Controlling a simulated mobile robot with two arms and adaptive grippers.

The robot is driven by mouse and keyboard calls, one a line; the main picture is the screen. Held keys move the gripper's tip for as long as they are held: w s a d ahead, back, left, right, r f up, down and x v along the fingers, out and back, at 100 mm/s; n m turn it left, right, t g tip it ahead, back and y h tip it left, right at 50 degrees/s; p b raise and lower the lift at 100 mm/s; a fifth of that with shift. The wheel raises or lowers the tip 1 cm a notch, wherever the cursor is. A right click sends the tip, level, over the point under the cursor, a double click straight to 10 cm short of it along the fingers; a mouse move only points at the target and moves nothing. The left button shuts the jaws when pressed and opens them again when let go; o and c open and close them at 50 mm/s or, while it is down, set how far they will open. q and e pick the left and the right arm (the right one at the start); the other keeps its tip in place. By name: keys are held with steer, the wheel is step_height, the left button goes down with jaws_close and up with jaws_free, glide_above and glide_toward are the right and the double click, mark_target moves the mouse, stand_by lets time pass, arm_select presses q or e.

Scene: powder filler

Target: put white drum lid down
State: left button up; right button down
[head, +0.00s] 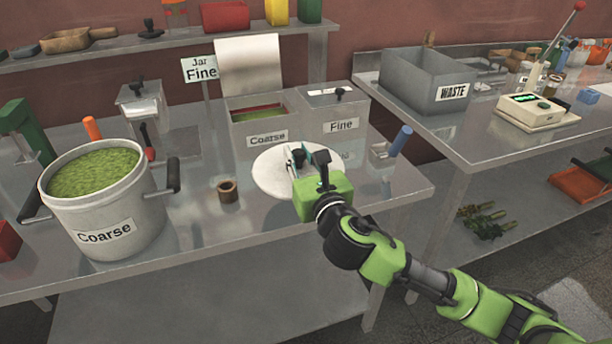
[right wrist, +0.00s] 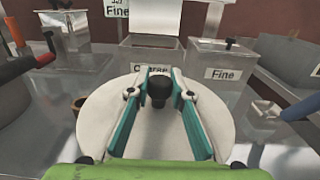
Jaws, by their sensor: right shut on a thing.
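The white drum lid (head: 268,178) is a round disc with a black knob, lying flat at or just above the metal table in front of the Coarse and Fine bins; I cannot tell whether it touches. My right gripper (head: 308,158) is shut on the knob. In the right wrist view, the fingers (right wrist: 158,92) close around the knob, with the lid (right wrist: 108,110) level below them. The white drum (head: 110,215), labelled Coarse, stands open at the left, full of green powder. My left gripper is not in view.
A small brown cup (head: 228,191) stands between drum and lid. The Coarse bin (head: 262,138) and Fine bin (head: 340,124) stand behind the lid. A blue-handled tool (head: 400,141) is to its right. The table's front edge is close. A WASTE bin (head: 412,84) stands on the right table.

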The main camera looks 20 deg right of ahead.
mark_target(304, 162)
steer(key=w+f, duration=0.1)
steer(key=w+d+f, duration=0.1)
steer(key=f, duration=0.1)
steer(key=w+d+f+b, duration=0.1)
steer(key=w+f, duration=0.1)
steer(key=shift+d+f, duration=0.1)
steer(key=shift+d, duration=0.1)
steer(key=shift+w+d+f, duration=0.1)
steer(key=shift+f, duration=0.85)
steer(key=shift+w+d+f, duration=0.1)
steer(key=shift+f, duration=0.85)
steer(key=shift+f+b, duration=0.15)
steer(key=shift+b, duration=0.2)
steer(key=c, duration=1.8)
jaws_free()
steer(key=s, duration=1.2)
steer(key=shift+d, duration=0.15)
